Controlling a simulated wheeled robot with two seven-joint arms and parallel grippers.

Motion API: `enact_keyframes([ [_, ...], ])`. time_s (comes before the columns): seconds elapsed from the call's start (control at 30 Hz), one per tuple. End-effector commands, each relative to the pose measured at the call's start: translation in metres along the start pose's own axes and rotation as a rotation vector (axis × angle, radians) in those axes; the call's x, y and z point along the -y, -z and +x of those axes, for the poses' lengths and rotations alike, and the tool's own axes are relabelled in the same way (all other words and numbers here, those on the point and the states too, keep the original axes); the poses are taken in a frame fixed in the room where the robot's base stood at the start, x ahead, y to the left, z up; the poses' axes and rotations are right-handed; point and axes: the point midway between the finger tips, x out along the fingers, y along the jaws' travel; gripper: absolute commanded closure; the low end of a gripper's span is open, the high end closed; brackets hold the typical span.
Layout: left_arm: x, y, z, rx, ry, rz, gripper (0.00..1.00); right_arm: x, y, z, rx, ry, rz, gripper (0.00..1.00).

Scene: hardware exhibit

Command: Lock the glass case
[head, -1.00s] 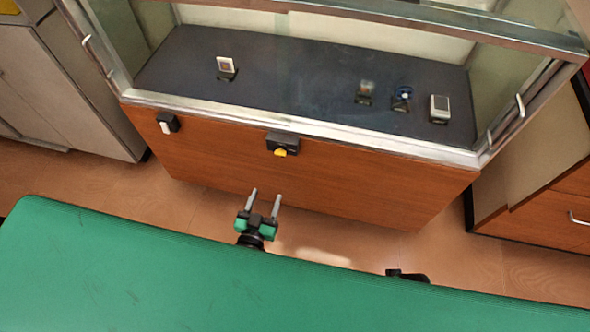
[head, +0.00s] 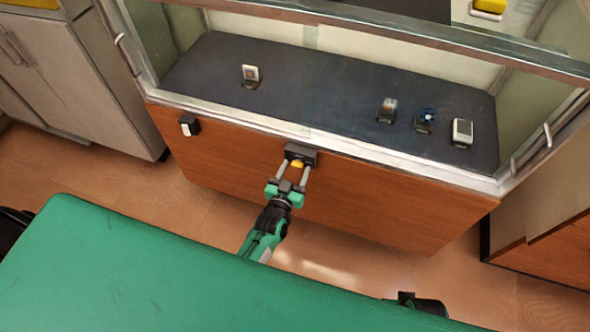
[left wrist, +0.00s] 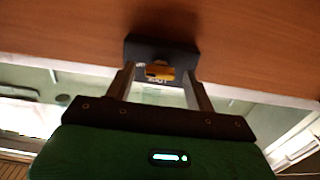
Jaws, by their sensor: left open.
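The glass case (head: 330,138) has a metal frame and a wooden front below the glass. A black lock box (head: 302,152) with a yellow knob (head: 297,163) is fixed at the top middle of that front. My left gripper (head: 296,168) is open, with its two fingers reaching up to the lock, one on each side of the knob. In the left wrist view the lock box (left wrist: 160,48) and yellow knob (left wrist: 159,72) show between the fingertips. I cannot tell whether the fingers touch the knob. My right gripper is not clearly visible.
A small black-and-white device (head: 189,125) is on the case's wooden front at left. Several small exhibits, including a white-framed one (head: 250,73), stand on the dark floor inside. Grey cabinets (head: 80,80) stand at left, a wooden cabinet (head: 550,255) at right.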

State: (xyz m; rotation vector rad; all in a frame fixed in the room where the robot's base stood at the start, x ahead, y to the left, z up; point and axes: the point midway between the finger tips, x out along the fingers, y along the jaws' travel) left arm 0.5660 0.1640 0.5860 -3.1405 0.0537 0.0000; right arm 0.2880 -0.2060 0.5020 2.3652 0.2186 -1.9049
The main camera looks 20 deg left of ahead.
Motion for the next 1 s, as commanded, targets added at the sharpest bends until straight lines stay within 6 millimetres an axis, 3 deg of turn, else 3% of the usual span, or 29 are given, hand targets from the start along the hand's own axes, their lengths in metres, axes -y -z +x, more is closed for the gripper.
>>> enact_keyframes([
  [0.37,0.0,0.0001,0.006,0.0,0.0,0.0,0.45,-0.0004,0.0007,-0.0015,-0.002,-0.001,0.0,1.0],
  [0.6,-0.0001,0.0001,0.0059,0.0,0.0,-0.001,0.89,-0.0002,0.0007,-0.0015,-0.002,-0.001,-0.001,1.0],
  [0.63,-0.0001,0.0001,0.0059,0.0,0.0,-0.001,0.9,-0.0002,0.0007,-0.0016,-0.002,-0.001,-0.001,1.0],
  [1.0,-0.0003,0.0005,0.0058,0.001,0.0,-0.064,0.9,0.0,0.0003,-0.0017,-0.002,0.0,-0.001,1.0],
])
